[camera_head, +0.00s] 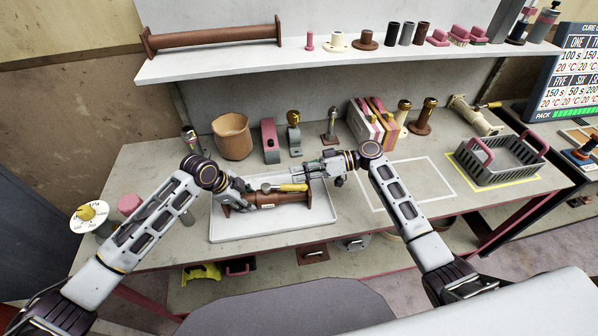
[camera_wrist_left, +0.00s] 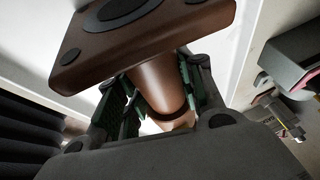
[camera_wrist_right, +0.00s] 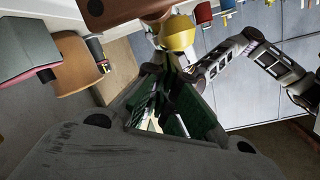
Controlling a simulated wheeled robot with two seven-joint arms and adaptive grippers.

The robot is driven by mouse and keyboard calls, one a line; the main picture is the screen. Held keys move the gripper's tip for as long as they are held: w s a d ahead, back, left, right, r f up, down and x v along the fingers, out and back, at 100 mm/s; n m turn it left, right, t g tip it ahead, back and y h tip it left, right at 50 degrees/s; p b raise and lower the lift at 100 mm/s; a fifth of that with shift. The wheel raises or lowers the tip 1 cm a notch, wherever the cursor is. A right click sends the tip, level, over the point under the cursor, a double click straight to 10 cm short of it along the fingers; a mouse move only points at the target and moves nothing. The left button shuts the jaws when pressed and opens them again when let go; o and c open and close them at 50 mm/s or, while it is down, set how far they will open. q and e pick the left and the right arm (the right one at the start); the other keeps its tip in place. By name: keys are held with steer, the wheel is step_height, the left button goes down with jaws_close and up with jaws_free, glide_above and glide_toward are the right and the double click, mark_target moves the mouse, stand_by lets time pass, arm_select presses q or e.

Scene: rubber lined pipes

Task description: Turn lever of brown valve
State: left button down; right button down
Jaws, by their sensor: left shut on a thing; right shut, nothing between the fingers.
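The brown valve (camera_head: 268,200) lies in a shallow white tray (camera_head: 272,228) on the bench. Its yellow lever (camera_head: 290,188) lies along the top of the body, pointing right. My left gripper (camera_head: 236,191) is shut on the valve's left end. In the left wrist view its fingers straddle the brown neck (camera_wrist_left: 158,84) behind a square flange (camera_wrist_left: 145,38). My right gripper (camera_head: 308,172) is shut and empty, just above and beside the lever's right end. In the right wrist view the yellow lever end (camera_wrist_right: 178,34) shows just beyond the fingertips; I cannot tell whether they touch.
A brown pot (camera_head: 232,137), a pink block (camera_head: 270,142) and small fittings stand behind the tray. A grey basket (camera_head: 505,165) with pink handles sits at right. A white-outlined area (camera_head: 435,175) is clear. A shelf (camera_head: 330,52) with pipe parts runs above the back.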

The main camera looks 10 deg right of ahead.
steer(key=shift+s+f+m+t, duration=0.1)
steer(key=shift+s+m+t, duration=0.7)
steer(key=shift+t, duration=0.2)
stand_by(0.5)
steer(key=shift+s+a+m+t+h, duration=0.15)
steer(key=shift+s+m+t+h, duration=0.15)
steer(key=shift+s+m+t, duration=0.3)
arm_select(q)
steer(key=shift+r, duration=0.1)
arm_select(e)
steer(key=s+a+m+t+h, duration=0.6)
steer(key=s+a+m+t, duration=0.2)
steer(key=t, duration=0.1)
steer(key=shift+s+a, duration=0.15)
steer(key=shift+a, duration=0.2)
stand_by(1.4)
arm_select(q)
steer(key=shift+d, duration=0.1)
stand_by(0.3)
